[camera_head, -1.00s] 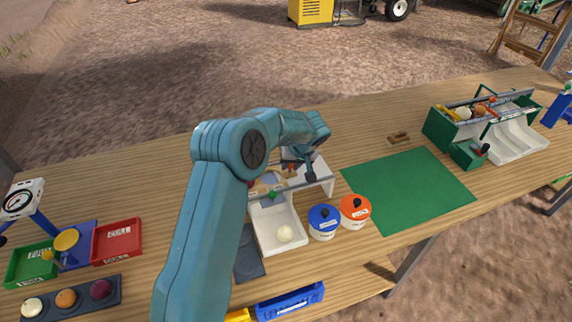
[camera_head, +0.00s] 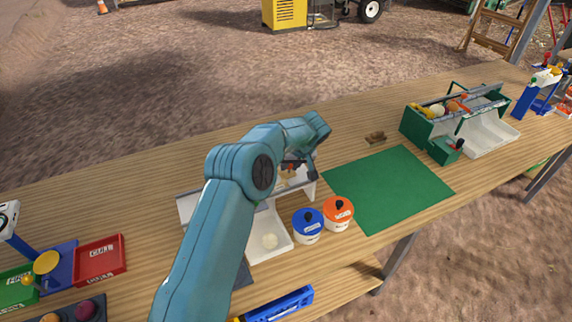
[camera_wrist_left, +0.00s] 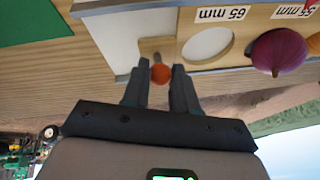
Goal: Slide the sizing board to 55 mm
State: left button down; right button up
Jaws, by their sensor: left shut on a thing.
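The sizing board (camera_wrist_left: 247,35) is pale wood with round holes and printed labels in the left wrist view. The label 65 mm (camera_wrist_left: 224,14) is beside an open hole, and the label 55 mm (camera_wrist_left: 292,11) is farther right, near a purple onion (camera_wrist_left: 278,52). An orange ball knob (camera_wrist_left: 160,74) is at the board's left end. My left gripper (camera_wrist_left: 160,84) is shut on this knob. In the head view, my left gripper (camera_head: 308,170) is at the right end of the grey-railed sizing stand (camera_head: 190,207). My arm hides much of the stand.
The green mat (camera_head: 390,185) is bare.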

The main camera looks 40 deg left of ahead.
pick_arm(q)
jog(key=shift+r, duration=0.15)
jog(key=c, duration=0.8)
grip_release()
jog(key=shift+r+p, duration=0.95)
jog(key=shift+r, duration=2)
jog(key=shift+f, duration=0.1)
